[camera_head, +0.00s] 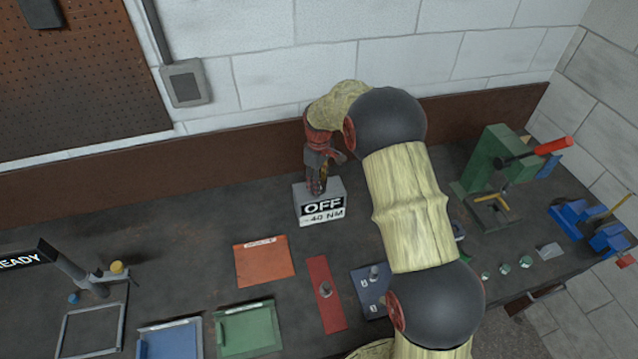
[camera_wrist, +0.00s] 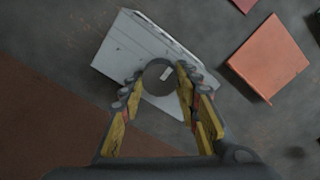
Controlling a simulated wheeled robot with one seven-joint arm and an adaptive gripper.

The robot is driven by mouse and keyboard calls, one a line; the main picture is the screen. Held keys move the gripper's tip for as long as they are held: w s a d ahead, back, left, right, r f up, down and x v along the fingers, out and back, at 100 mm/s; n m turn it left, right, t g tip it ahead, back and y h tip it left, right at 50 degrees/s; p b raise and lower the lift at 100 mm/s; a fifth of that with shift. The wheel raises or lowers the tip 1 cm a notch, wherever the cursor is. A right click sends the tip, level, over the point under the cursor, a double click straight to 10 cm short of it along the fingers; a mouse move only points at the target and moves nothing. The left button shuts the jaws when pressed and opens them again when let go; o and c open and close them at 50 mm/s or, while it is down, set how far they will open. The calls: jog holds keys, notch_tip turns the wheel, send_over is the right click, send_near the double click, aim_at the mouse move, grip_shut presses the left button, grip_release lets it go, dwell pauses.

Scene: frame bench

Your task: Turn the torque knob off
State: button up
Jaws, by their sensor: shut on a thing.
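The torque box is a grey box (camera_head: 321,215) with a front label reading "OFF" and "40 NM". It stands at the back of the bench, and its pale top also shows in the wrist view (camera_wrist: 115,52). A dark round knob (camera_wrist: 159,76) with a small pale mark sits on the box top. My gripper (camera_head: 317,188) points down onto the box from above. In the wrist view my gripper (camera_wrist: 160,84) has its yellow-padded fingers on both sides of the knob, shut on it. In the head view the knob is hidden by the fingers.
An orange pad (camera_head: 264,262) lies in front of the box, with a red plate (camera_head: 325,292) nearby. A green press (camera_head: 494,160) with a red handle stands at the right. Blue and green trays (camera_head: 249,328) lie at the front. The wall is close behind.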

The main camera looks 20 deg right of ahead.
jog(key=shift+w, duration=0.1)
jog(key=o, duration=1.1)
jog(key=shift+c, duration=0.2)
jog(key=shift+o, duration=0.5)
notch_tip(320, 180, up, 12)
